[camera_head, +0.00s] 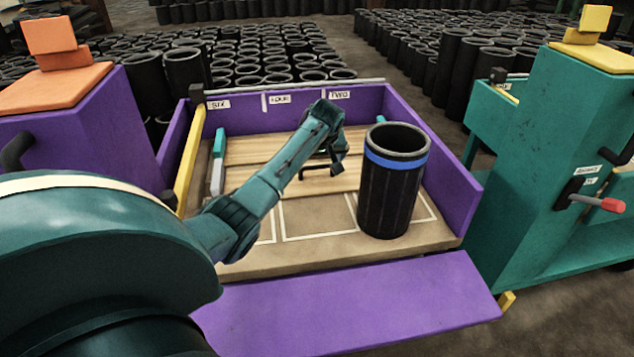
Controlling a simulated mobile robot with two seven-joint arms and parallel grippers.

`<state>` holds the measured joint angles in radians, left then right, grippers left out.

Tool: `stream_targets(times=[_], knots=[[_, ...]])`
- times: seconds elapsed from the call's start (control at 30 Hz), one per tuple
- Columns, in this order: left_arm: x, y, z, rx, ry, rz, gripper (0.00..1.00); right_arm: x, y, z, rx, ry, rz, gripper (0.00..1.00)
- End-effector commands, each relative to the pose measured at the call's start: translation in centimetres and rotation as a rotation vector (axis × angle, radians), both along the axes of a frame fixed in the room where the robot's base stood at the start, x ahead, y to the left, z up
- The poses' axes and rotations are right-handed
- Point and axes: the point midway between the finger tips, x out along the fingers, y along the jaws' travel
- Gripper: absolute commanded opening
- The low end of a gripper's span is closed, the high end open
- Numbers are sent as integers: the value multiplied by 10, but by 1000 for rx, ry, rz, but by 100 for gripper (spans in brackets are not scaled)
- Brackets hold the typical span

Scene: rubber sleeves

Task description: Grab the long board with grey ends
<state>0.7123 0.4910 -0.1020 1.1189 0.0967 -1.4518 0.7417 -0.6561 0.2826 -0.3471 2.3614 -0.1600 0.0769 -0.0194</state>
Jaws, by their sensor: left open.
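Light wooden boards (262,152) lie side by side across the back of the purple-walled workbench. A grey and teal piece (217,174) stands at their left end, and a small teal piece shows near the right end. I cannot tell clearly which board has grey ends; my arm hides part of the boards. My left gripper (322,172) is open over the right half of the boards, its dark fingers pointing down. I cannot tell whether it touches them. My right gripper is not in view.
A black sleeve with a blue band (394,161) stands upright on the bench at the right, close to my left gripper. Purple side walls (432,150) and a yellow bar (189,165) edge the bench. A teal cabinet (555,140) stands further right. Many black sleeves fill the background.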

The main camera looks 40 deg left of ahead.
Motion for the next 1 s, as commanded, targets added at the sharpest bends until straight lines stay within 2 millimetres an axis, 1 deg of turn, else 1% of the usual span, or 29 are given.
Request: stream_targets(times=[0.03, 0.17, 0.3, 0.43, 0.53, 0.63, 0.77, 1.0], knots=[[1, 2, -5, 0, 1, 0, 100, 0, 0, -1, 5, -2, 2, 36], [4, 5, -12, 1, 0, -1, 100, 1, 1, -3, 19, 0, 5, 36], [10, 12, -33, 0, 0, 1, 100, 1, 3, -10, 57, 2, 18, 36], [15, 19, -47, 0, 0, 0, 100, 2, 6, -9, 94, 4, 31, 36], [17, 21, -51, 1, -1, -1, 100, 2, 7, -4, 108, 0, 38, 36], [18, 22, -51, 1, -1, -2, 100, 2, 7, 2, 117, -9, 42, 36], [18, 22, -51, 1, -1, -2, 100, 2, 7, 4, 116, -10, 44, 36], [18, 22, -51, 1, -1, -2, 81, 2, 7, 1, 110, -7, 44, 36]])
